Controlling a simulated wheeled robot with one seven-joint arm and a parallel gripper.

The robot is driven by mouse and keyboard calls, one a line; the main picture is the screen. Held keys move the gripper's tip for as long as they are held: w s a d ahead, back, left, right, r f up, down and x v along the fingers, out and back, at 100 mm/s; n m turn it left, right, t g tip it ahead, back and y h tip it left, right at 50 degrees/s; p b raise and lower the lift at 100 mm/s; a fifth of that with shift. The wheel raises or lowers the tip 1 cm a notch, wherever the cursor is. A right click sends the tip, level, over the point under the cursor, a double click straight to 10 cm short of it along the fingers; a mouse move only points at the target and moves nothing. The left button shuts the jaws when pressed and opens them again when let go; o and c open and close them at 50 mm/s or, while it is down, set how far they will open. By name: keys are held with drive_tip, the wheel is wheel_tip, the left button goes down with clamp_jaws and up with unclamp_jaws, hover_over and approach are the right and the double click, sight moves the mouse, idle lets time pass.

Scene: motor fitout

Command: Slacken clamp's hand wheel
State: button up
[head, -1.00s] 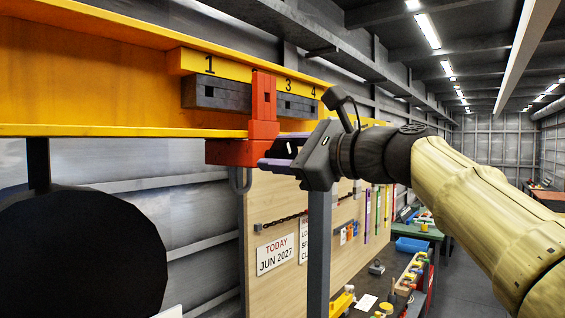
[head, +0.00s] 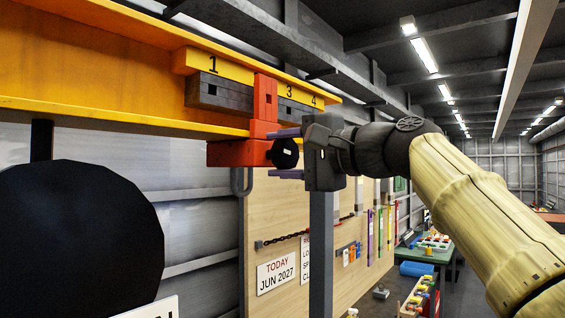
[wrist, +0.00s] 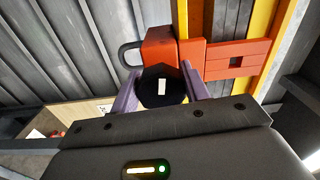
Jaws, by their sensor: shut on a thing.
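The red clamp (head: 236,153) hangs on the yellow beam (head: 120,117), with an upright red block reaching over the beam's lower flange. Its black round hand wheel (head: 284,153) faces right, toward my gripper (head: 287,153). In the wrist view the hand wheel (wrist: 150,86) bears a pale bar mark and sits between the two purple fingers of my gripper (wrist: 160,88). One finger is above the wheel and one below in the head view. My gripper is shut on the hand wheel. The wheel's far side is hidden.
A numbered yellow strip (head: 213,64) with dark blocks runs along the beam. A grey loop (head: 241,181) hangs under the clamp. A large black disc (head: 80,235) is at lower left. A wooden board (head: 285,225) with signs and tools stands behind; benches lie at lower right.

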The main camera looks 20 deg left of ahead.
drive_tip(key=n, duration=0.2)
drive_tip(key=n+b, duration=0.1)
drive_tip(key=shift+f+n, duration=0.3)
drive_tip(key=shift+n, duration=0.1)
drive_tip(key=n+b, duration=0.1)
drive_tip(key=n, duration=0.2)
drive_tip(key=shift+w+f+n, duration=0.1)
drive_tip(key=shift+w+n, duration=0.05)
drive_tip(key=shift+n, duration=0.15)
drive_tip(key=n, duration=0.3)
drive_tip(key=n+b, duration=0.1)
drive_tip(key=n, duration=0.2)
drive_tip(key=shift+w+d+f+n, duration=0.1)
drive_tip(key=shift+w+n, duration=0.05)
drive_tip(key=shift+n, duration=0.15)
drive_tip(key=o, duration=1)
drive_tip(key=shift+d, duration=0.1)
drive_tip(key=b+v, duration=0.4)
drive_tip(key=v, duration=1.3)
drive_tip(key=shift+d+b, duration=0.1)
drive_tip(key=shift+b, duration=0.3)
